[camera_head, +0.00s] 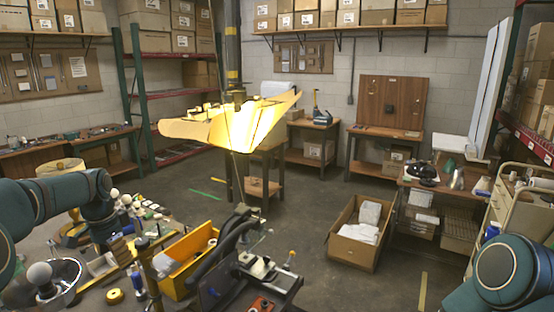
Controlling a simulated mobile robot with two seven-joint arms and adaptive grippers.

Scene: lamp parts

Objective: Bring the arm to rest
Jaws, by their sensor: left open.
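My left arm comes in from the left over the workbench (100,292). Its gripper (128,224) is small and dark against the parts on the bench; it is open, and I see nothing held in it. My right arm (505,275) shows only as a rounded teal link at the lower right; its gripper is out of view. A lamp with a pale shade (60,168) stands behind my left arm, which partly hides it. A white bulb (39,273) sits by a metal bowl (68,285) at the lower left.
A yellow bin (185,262) and a dark machine (235,262) stand right of the left gripper. A cardboard box (350,248) sits on the floor. Open floor (310,200) lies in the middle.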

